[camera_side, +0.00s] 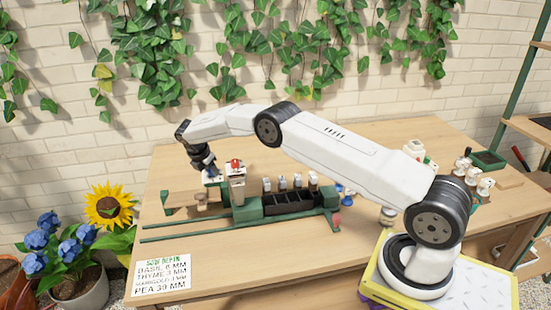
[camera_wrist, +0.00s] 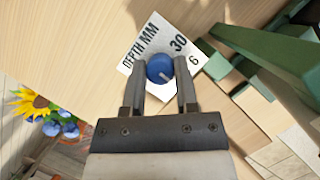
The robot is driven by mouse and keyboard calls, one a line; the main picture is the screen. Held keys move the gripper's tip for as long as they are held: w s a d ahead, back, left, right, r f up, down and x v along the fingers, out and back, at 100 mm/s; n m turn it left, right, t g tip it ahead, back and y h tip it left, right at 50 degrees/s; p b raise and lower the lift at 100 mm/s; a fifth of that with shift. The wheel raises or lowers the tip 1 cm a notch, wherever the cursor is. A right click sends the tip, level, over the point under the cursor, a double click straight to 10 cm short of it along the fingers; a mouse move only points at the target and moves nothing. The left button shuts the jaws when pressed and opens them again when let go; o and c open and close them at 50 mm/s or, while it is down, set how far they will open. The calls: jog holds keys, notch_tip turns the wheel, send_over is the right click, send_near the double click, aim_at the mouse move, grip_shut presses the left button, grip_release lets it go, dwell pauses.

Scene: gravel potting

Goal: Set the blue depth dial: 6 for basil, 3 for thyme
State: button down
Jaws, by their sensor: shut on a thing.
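The blue depth dial (camera_wrist: 160,67) is a round knob with a white pointer mark, on a white plate (camera_wrist: 141,58) printed "DEPTH MM", with 30 and 6 visible. In the wrist view the pointer slants to the lower right, towards my right finger; any number there is hidden. My gripper (camera_wrist: 160,75) is shut on the dial, one finger on each side. In the side view my gripper (camera_side: 207,168) reaches down to the left end of the green machine (camera_side: 290,204), where the dial is mostly hidden. A sheet (camera_side: 162,278) lists sowing depths, including basil and thyme.
Dark bins (camera_side: 290,201) and several small containers sit further right. Green rails (camera_side: 185,233) run along the table's front left. The table between rails and sheet is clear.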

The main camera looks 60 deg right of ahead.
dwell(0.3)
jog(key=shift+c, duration=1.8)
grip_release()
jog(key=shift+r, duration=0.1)
jog(key=v, duration=0.7)
jog(key=shift+a+r, duration=0.2)
jog(key=shift+r, duration=0.1)
jog(key=shift+s, duration=0.1)
jog(key=s+a+r+m+t+y, duration=0.1)
jog(key=s+a+r+m, duration=0.1)
jog(key=s+a+m, duration=0.4)
jog(key=s+a+r+m+t+y, duration=0.1)
jog(key=s+r+m+y, duration=0.15)
jog(key=s, duration=0.65)
jog(key=s+a+m, duration=0.2)
jog(key=s+m, duration=0.2)
jog(key=s, duration=0.6)
jog(key=s+a+m, duration=0.1)
jog(key=s+m, duration=0.4)
jog(key=s, duration=0.5)
jog(key=shift+a+f+t+y, duration=0.3)
jog(key=shift+a+f+y, duration=0.1)
jog(key=shift+y, duration=0.05)
